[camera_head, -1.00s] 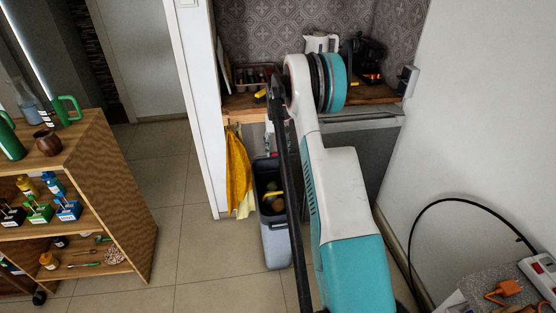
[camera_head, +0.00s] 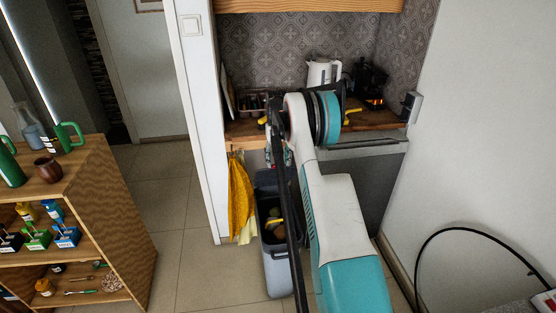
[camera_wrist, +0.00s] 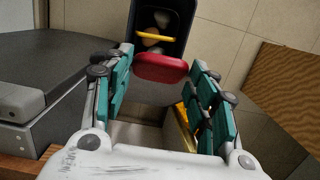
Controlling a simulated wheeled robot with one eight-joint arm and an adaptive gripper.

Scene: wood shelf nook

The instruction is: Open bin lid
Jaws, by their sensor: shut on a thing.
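The bin (camera_head: 278,275) is a grey container with a dark rim, standing on the floor below the counter. Its mouth is uncovered in the head view, and pale, round contents and a yellow piece (camera_head: 276,219) show inside. The bin also shows at the top of the wrist view (camera_wrist: 184,22). In the head view my arm hides most of the gripper and lid.
A yellow cloth (camera_head: 240,200) hangs left of the bin. The counter (camera_head: 365,120) above holds a white kettle (camera_head: 322,72) and a dark appliance (camera_head: 369,82). A wooden shelf (camera_head: 118,220) stands at left; open tiled floor (camera_head: 180,190) lies between.

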